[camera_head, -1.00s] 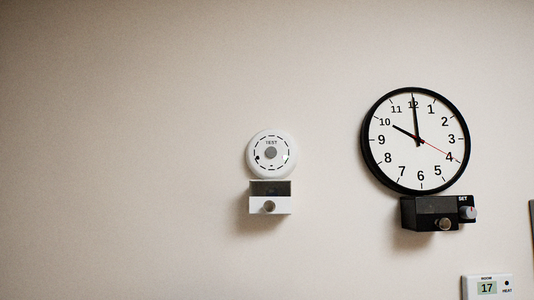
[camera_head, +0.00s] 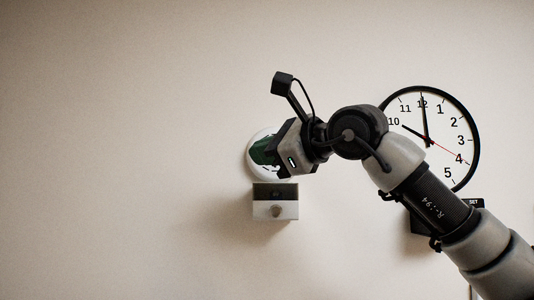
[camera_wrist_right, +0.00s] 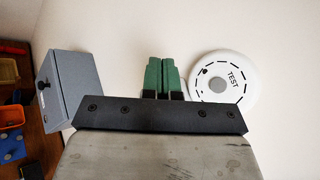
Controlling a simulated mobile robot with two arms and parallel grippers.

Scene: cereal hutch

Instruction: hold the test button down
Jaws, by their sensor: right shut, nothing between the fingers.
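The white round unit marked TEST (camera_wrist_right: 235,90) is on the wall, with a grey round button (camera_wrist_right: 218,85) at its centre. In the head view only its left rim and lower edge (camera_head: 252,165) show; my right gripper hides its middle. My right gripper (camera_head: 262,152) has green fingers, pressed together and empty. In the wrist view the fingers (camera_wrist_right: 161,72) point at the wall to the left of the unit, their tips apart from the grey button. I cannot tell whether they touch the wall. My left gripper is in neither view.
A small box with a knob (camera_head: 275,203) is on the wall just below the unit; it also shows in the wrist view (camera_wrist_right: 78,85). A black-rimmed clock (camera_head: 466,125) and a black box (camera_head: 421,222) sit behind my right arm. The wall at left is bare.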

